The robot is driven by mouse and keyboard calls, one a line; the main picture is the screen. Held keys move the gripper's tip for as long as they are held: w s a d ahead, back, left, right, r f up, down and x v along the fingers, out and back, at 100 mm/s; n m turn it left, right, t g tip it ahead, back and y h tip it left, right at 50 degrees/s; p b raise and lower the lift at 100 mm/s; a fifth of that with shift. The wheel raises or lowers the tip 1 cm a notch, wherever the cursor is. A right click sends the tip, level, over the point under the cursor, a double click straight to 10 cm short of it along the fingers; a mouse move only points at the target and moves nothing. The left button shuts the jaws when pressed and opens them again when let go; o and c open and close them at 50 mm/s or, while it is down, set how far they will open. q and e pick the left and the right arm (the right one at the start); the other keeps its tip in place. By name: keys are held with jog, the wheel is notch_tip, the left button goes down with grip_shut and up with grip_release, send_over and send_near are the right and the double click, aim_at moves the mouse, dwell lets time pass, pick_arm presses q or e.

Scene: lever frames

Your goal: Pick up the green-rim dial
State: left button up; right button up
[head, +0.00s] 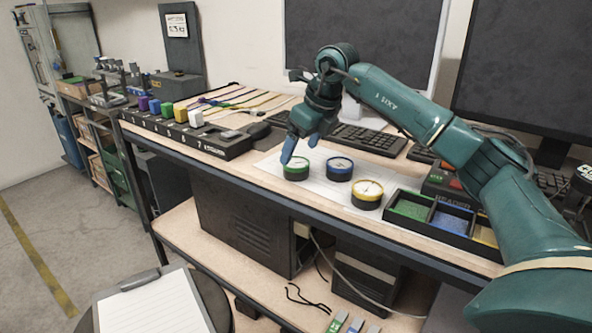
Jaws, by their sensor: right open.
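The green-rim dial (296,170) lies on a white sheet (318,184) on the bench, left of two other dials. My right gripper (298,150) reaches in from the right and points down just above the green-rim dial. Its blue fingers are open, and one fingertip is close over the dial's left part. I cannot tell whether it touches. A blue-rim dial (339,169) sits just right of the green one, and a yellow-rim dial (367,194) sits nearer the front edge. My left gripper is not in view.
A black tray (437,235) with green, blue and yellow compartments stands right of the dials. A black lever unit (215,142) with coloured handles is at the left. Keyboards (368,138) and monitors stand behind. A clipboard (155,303) lies at the lower left.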

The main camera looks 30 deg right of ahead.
aim_at(296, 162)
jog(key=x, duration=0.4)
jog(key=shift+s+f, duration=0.1)
jog(key=shift+s, duration=0.2)
jog(key=shift+w+a+f, duration=0.15)
jog(key=shift+f, duration=0.25)
jog(key=shift+r, duration=0.1)
jog(key=c, duration=1.1)
